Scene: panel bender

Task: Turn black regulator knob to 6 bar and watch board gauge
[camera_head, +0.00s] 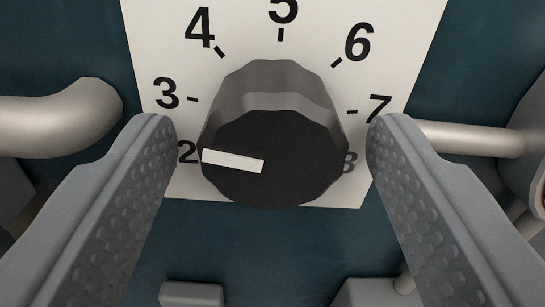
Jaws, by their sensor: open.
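The black regulator knob (300,155) sits in the middle of the view, on a white scale plate (235,45) with numbers from 2 to 8. The white pointer bar (233,161) on its face points left, at about the 2. The 6 (358,42) is at the upper right of the scale. My gripper (272,135) is open, one textured finger on each side of the knob, with a visible gap on both sides. The fingers partly cover the plate near the 2 and the 7. The board gauge is not recognisable in this view.
A grey pipe (60,122) bends in at the left and another pipe (470,138) runs off at the right, both close to the fingers. The panel behind is dark blue-green (270,250). Grey blocks (192,294) show at the bottom edge.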

